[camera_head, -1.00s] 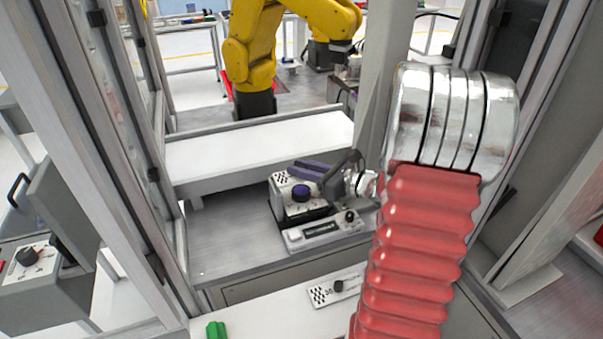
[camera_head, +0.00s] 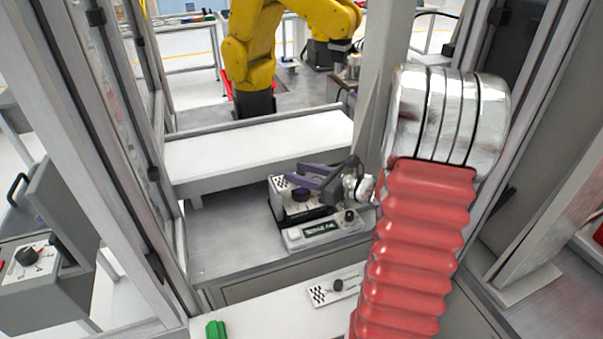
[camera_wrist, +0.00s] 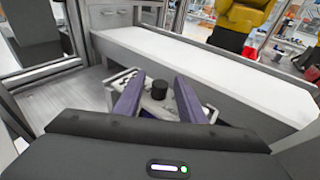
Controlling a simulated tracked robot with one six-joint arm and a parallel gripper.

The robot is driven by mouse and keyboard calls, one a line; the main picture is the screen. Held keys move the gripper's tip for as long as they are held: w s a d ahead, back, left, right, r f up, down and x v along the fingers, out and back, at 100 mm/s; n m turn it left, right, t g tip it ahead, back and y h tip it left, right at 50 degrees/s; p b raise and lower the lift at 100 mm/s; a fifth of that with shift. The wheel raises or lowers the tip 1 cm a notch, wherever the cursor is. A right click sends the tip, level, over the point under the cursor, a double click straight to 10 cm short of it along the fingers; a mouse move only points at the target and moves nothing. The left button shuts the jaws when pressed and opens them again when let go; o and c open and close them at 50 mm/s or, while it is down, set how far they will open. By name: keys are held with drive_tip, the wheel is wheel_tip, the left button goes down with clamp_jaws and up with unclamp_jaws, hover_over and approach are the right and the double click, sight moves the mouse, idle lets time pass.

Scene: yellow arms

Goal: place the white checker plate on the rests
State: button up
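A white plate with a black checker patch and a dark knob (camera_head: 281,184) lies on top of a dark block in the bay; the wrist view shows the plate (camera_wrist: 119,79) too. My gripper (camera_head: 292,174) has purple fingers, spread apart and empty. In the wrist view my gripper (camera_wrist: 155,78) has one finger on each side of the knob (camera_wrist: 159,89), with gaps between. I cannot tell how high the fingers are above the plate. The rests are hard to make out beneath it.
A white device with a lit display (camera_head: 320,230) stands in front of the block. Another checker-marked piece with a knob (camera_head: 334,288) lies on the front white surface, near a green object (camera_head: 216,330). A long white bench (camera_head: 260,148) lies behind. Frame posts stand on both sides.

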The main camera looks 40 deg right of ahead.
drive_tip(key=shift+s+r, duration=0.1)
drive_tip(key=v, duration=1.2)
idle(0.6)
drive_tip(key=s+a+n+g+y, duration=0.3)
drive_tip(key=a+n+g, duration=0.6)
drive_tip(key=a+n, duration=1)
drive_tip(key=s+a+r+n+h, duration=0.5)
drive_tip(key=s+a+n+h, duration=0.3)
drive_tip(key=n, duration=0.5)
drive_tip(key=shift+a+r, duration=0.4)
drive_tip(key=shift+a, duration=0.55)
